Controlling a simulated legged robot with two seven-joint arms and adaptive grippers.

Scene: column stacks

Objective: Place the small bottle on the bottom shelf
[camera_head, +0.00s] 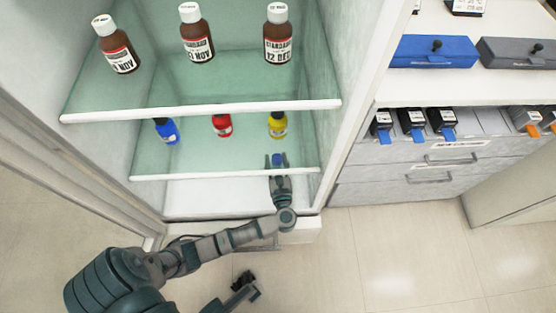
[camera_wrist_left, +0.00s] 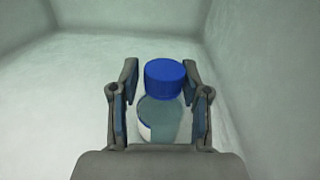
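A small bottle with a blue cap (camera_wrist_left: 165,78) and a pale label stands upright between the fingers of my left gripper (camera_wrist_left: 160,100) in the left wrist view. The fingers flank it on both sides, with narrow gaps showing beside its body. Its base is hidden behind the gripper. In the head view my left gripper (camera_head: 277,160) reaches into the cabinet around the blue cap, seen near the lower glass shelf (camera_head: 200,176). The pale bottom shelf (camera_head: 215,197) lies below. My right gripper (camera_head: 245,285) appears small and dark near the bottom edge; its fingers are unclear.
Blue (camera_head: 166,130), red (camera_head: 222,125) and yellow (camera_head: 278,124) bottles stand on the lower glass shelf. Three brown bottles with white caps stand on the upper shelf (camera_head: 200,110). The left part of the bottom shelf is clear. Drawers (camera_head: 440,165) stand right of the cabinet.

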